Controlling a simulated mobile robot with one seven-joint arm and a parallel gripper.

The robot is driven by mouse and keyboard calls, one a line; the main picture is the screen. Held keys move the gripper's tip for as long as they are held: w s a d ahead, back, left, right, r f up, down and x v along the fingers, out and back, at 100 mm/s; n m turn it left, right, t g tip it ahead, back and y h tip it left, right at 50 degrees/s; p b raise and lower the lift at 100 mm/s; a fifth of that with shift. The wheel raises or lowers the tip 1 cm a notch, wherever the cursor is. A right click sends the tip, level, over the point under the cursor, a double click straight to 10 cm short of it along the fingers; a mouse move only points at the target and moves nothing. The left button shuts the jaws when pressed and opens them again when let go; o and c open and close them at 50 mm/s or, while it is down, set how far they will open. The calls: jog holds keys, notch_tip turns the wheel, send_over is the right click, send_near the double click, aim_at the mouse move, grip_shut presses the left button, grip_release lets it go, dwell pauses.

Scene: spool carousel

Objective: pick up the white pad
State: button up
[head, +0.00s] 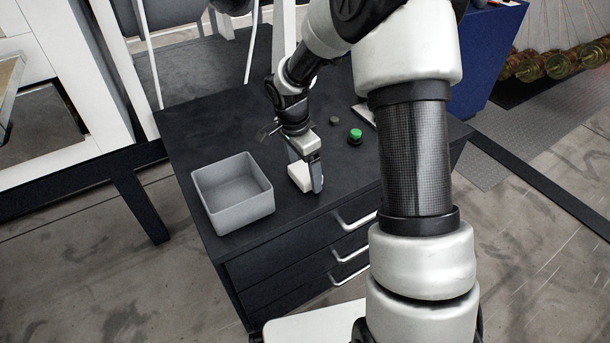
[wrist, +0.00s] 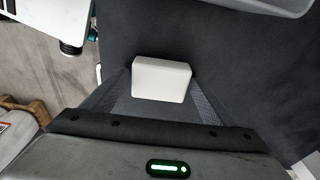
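The white pad (wrist: 161,80) is a small pale block with rounded edges. In the wrist view it lies between my two fingertips, with a finger close against each side and no clear gap. In the head view the white pad (head: 300,178) shows under my gripper (head: 305,170), near the front edge of the dark cabinet top (head: 195,135). One grey finger stands along its right side; the other is mostly hidden. My gripper looks shut on the pad. I cannot tell whether the pad's underside touches the cabinet top.
An open, empty grey bin (head: 232,194) stands just left of the pad. A green button (head: 355,135) and a small dark knob (head: 335,121) are to the right, behind. Drawer handles (head: 352,220) stick out from the cabinet front. The left rear of the top is clear.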

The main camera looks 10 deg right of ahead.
aim_at(304, 171)
jog(key=c, duration=0.8)
notch_tip(304, 171, up, 10)
jog(key=p, duration=0.2)
jog(key=shift+p, duration=0.4)
